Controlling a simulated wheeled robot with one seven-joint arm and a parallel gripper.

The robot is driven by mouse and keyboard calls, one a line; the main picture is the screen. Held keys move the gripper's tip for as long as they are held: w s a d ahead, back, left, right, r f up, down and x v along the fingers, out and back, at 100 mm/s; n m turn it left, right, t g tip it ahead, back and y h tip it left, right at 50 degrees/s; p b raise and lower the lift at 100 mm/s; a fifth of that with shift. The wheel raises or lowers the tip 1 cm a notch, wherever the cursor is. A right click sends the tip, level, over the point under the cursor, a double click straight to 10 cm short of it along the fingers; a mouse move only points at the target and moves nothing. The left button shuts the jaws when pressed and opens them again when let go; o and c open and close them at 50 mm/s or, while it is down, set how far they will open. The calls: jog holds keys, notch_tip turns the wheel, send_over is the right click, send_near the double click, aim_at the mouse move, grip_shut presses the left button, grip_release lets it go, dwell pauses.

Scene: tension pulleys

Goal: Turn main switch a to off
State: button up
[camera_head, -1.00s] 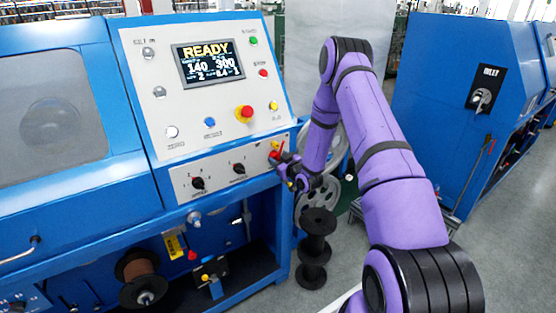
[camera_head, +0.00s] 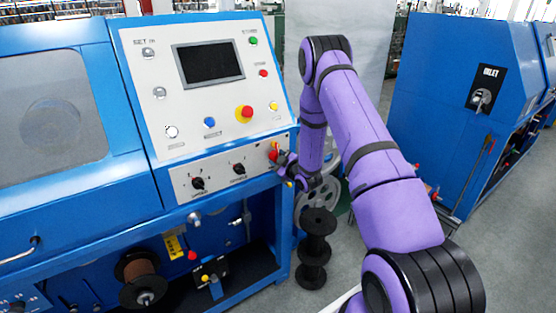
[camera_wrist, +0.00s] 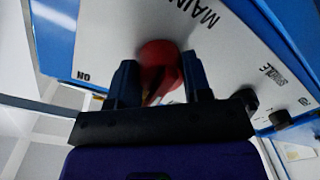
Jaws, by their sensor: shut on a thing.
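The main switch, a red rotary knob (camera_head: 273,151), sits at the right end of the lower grey panel on the blue machine. In the wrist view the red knob (camera_wrist: 160,52) stands between my two fingers, below upside-down "MAIN" lettering, with an "ON" mark at the panel's left. My gripper (camera_wrist: 161,82) is shut on the knob, a finger on each side. In the head view my gripper (camera_head: 282,158) reaches the knob from the right; my arm comes in from the lower right. The display screen (camera_head: 209,63) above is dark. The knob's exact pointing direction is partly hidden.
Two black selector knobs (camera_head: 198,183) (camera_head: 239,168) sit left of the switch. A red emergency button (camera_head: 244,113) and several coloured buttons are above. Black spools (camera_head: 315,240) stand on the floor below my arm. Another blue machine (camera_head: 440,105) is at the right.

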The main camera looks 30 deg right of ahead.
jog(key=o, duration=1.3)
jog(key=s, duration=1.1)
jog(key=shift+d+r, duration=0.25)
jog(key=shift+d, duration=0.1)
